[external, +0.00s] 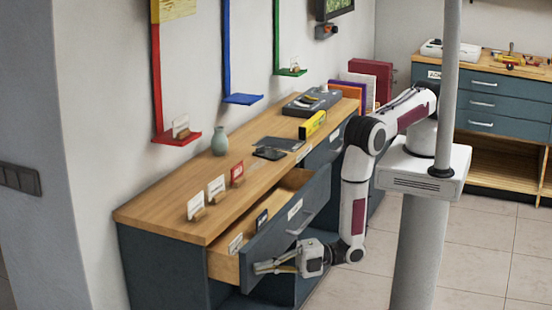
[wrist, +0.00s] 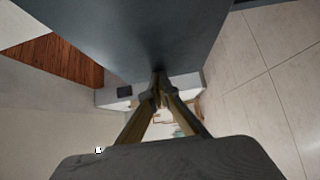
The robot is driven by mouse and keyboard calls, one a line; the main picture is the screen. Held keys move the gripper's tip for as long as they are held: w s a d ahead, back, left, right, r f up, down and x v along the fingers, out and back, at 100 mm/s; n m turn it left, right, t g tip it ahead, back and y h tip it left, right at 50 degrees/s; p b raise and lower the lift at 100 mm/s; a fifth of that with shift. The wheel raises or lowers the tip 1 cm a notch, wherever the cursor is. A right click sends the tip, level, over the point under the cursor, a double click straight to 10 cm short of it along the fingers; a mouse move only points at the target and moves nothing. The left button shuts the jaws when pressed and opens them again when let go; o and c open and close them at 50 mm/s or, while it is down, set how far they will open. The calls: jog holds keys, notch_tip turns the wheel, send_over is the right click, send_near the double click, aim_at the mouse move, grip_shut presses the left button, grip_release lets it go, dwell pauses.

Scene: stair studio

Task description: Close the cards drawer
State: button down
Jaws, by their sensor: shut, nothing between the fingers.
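The open drawer (external: 262,248) is pulled well out of the wooden-topped cabinet. It has a dark blue-grey front, a metal handle, a white label too small to read, and a light wood inside. Small cards (external: 236,243) stand in it, so I take it as the cards drawer. My gripper (external: 258,268) is shut and empty, low at the near left end of the drawer front, pointing left. In the wrist view, the shut fingertips (wrist: 158,88) sit by the edge of a large dark panel (wrist: 130,35), likely the drawer front. I cannot tell whether they touch it.
The cabinet top (external: 165,209) bears small cards on stands, a vase (external: 219,139), a dark tablet (external: 269,153) and a yellow box (external: 312,124). A grey pole (external: 445,80) stands at right. Open tiled floor (external: 480,255) lies right of my arm.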

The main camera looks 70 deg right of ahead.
aim_at(260, 259)
jog(key=w, duration=1.1)
jog(key=shift+w, duration=0.25)
jog(key=shift+w+d+r, duration=0.1)
jog(key=shift+s, duration=0.6)
jog(key=s, duration=0.3)
jog(key=shift+s+a, duration=0.2)
jog(key=shift+s, duration=0.05)
jog(key=shift+v, duration=5.05)
jog(key=shift+s, duration=0.1)
